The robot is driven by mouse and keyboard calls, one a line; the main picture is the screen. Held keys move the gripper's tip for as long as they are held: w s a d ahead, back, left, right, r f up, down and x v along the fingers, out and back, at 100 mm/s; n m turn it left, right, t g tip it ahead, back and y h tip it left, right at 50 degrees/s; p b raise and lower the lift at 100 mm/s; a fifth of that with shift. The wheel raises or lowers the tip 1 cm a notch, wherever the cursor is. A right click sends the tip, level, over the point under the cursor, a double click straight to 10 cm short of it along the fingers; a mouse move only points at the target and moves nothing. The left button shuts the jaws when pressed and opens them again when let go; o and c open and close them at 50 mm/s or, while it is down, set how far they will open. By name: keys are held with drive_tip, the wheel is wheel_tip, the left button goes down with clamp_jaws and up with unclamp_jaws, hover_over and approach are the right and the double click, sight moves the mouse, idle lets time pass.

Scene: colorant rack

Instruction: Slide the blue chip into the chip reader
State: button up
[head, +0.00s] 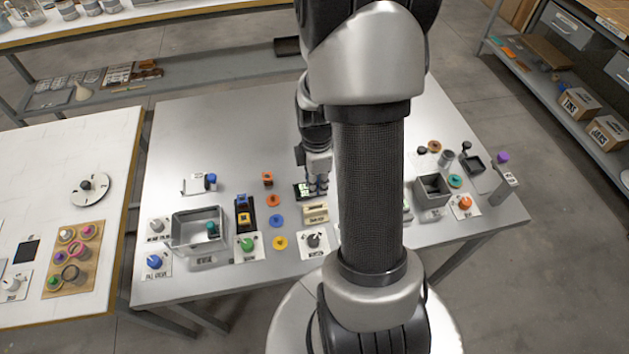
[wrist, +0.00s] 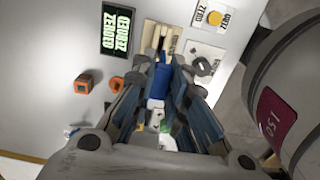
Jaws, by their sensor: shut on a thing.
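My gripper (wrist: 172,66) is shut on the blue chip (wrist: 160,82), which shows between the fingers in the wrist view. In the head view my gripper (head: 318,184) is over the middle of the grey table, and the chip cannot be made out there. A cream block (head: 315,213), which looks like the chip reader, stands just in front of the gripper. In the wrist view a cream slotted part (wrist: 164,38) lies just beyond the fingertips. I cannot tell whether the chip touches it.
A lit display (wrist: 117,30) stands beside the cream part. Orange pieces (wrist: 84,84) lie to its left. On the table (head: 390,110) are a grey bin (head: 200,228), a dial (head: 314,241) and several coloured discs. My arm hides part of the table.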

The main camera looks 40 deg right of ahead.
drive_tip(key=shift+a+f+b, duration=0.1)
drive_tip(key=shift+f+b, duration=2.15)
drive_tip(key=shift+f, duration=0.65)
drive_tip(key=shift+f+b, duration=1.25)
drive_tip(key=shift+f, duration=0.4)
drive_tip(key=shift+r+p, duration=1.15)
drive_tip(key=shift+r, duration=0.25)
drive_tip(key=shift+f+b, duration=1.25)
drive_tip(key=shift+f, duration=0.35)
drive_tip(key=shift+r, duration=0.2)
drive_tip(key=shift+r+p, duration=1.3)
drive_tip(key=shift+r, duration=0.1)
drive_tip(key=shift+f, duration=0.15)
